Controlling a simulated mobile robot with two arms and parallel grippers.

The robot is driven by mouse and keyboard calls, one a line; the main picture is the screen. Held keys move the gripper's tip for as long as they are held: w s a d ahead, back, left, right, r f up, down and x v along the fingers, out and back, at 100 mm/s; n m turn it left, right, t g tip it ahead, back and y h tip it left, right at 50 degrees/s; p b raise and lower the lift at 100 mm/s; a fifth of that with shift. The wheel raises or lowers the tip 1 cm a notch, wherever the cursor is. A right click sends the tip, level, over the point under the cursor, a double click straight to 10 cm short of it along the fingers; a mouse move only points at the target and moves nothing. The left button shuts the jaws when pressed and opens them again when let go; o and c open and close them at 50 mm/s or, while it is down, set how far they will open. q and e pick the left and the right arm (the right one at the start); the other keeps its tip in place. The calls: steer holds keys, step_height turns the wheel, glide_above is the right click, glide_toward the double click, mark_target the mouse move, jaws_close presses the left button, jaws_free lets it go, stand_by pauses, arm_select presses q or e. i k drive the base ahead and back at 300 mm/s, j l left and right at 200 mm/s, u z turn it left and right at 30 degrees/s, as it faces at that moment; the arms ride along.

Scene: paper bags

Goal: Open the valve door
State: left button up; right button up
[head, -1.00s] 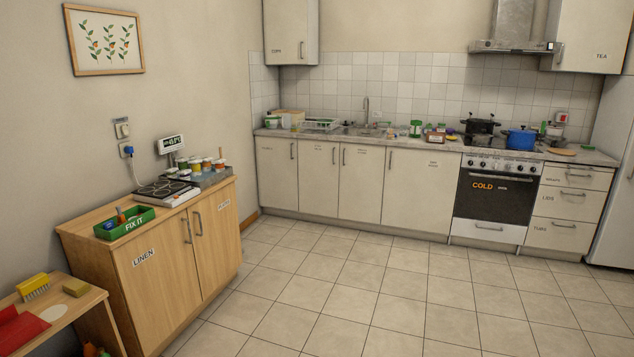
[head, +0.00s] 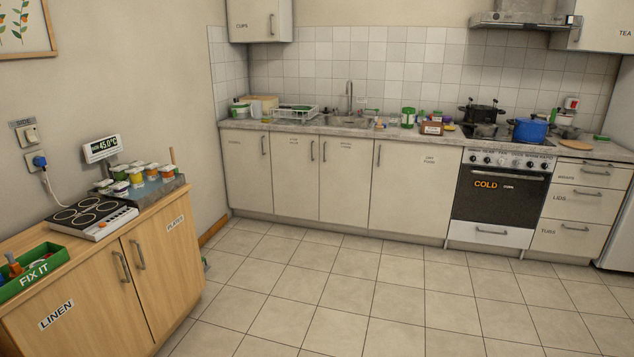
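A row of pale base cabinets stands under the back counter. From the left, their doors are a first door (head: 245,175), a second door (head: 295,180), a third door (head: 343,185) and a wide fourth door (head: 410,195). All look shut. Dark vertical handles show, including a pair (head: 318,151) where the second and third doors meet. The sink tap (head: 350,95) rises above the third door. Neither of my grippers is in view.
A wooden cabinet (head: 95,285) marked LINEN and PLATES stands at left, with a hotplate (head: 90,215), jars and a green FIX IT tray (head: 30,270) on top. An oven (head: 498,195) marked COLD is at right. The tiled floor (head: 330,290) is clear.

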mark_target(295, 156)
steer(key=i, duration=2.6)
